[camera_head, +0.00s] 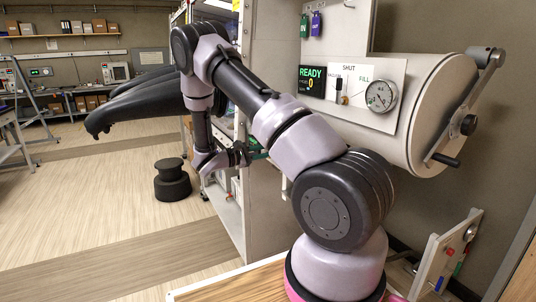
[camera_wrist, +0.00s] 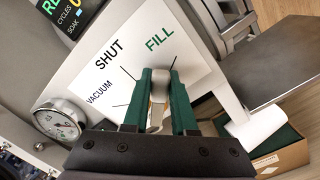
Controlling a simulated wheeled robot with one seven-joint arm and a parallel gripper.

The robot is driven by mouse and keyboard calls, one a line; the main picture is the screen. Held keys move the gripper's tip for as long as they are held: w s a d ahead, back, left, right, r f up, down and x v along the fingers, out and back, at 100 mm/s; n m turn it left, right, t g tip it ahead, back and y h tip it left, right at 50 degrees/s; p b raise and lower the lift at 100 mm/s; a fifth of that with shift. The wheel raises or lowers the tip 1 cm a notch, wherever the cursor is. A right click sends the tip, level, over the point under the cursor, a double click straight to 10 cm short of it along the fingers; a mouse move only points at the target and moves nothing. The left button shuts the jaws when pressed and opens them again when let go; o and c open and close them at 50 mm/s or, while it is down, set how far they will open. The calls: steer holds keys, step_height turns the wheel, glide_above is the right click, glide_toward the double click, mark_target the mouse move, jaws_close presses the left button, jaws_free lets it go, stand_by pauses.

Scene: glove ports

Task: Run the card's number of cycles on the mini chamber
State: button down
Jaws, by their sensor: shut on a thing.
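In the wrist view my gripper (camera_wrist: 160,110) has its green fingers closed on both sides of a small valve handle (camera_wrist: 158,82) with a grey rounded end. The handle stands in front of a white valve panel (camera_wrist: 200,75) marked SHUT, VACUUM and FILL. It appears between the SHUT and FILL marks; its exact setting is unclear. A round gauge (camera_wrist: 60,124) is at the left. A dark display (camera_wrist: 70,14) above is partly cut off, with CYCLES and SOAK readable. In the head view my gripper (camera_head: 257,153) is small, beside the white cabinet's edge.
In the head view a large chamber (camera_head: 437,105) at the right has a READY display (camera_head: 312,80) and its own valve panel. A white cabinet wall (camera_head: 268,215) stands behind my arm. A black stool (camera_head: 172,185) stands on open floor. The wrist view shows a cardboard box (camera_wrist: 285,158).

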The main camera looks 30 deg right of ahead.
steer(key=w+n, duration=0.1)
steer(key=n, duration=0.1)
steer(key=w+r+n, duration=0.1)
steer(key=n, duration=0.2)
steer(key=shift+w+a+r+n, duration=0.1)
steer(key=shift+w+r+n, duration=0.05)
steer(key=shift+n, duration=0.15)
steer(key=w+n, duration=0.1)
steer(key=n, duration=0.1)
steer(key=w+n, duration=0.1)
steer(key=n, duration=0.2)
steer(key=shift+w, duration=0.15)
steer(key=shift+w+a+f+n, duration=0.1)
steer(key=shift+w+f+n, duration=0.4)
steer(key=shift+n, duration=1.2)
steer(key=shift+w+d+f+n, duration=0.1)
steer(key=shift+w+f+n, duration=0.4)
steer(key=shift+n, duration=1.2)
steer(key=shift+w+a+f+n, duration=0.15)
steer(key=shift+w+n, duration=0.6)
steer(key=shift+n, duration=0.95)
steer(key=shift+f, duration=0.1)
steer(key=c, duration=0.7)
jaws_free()
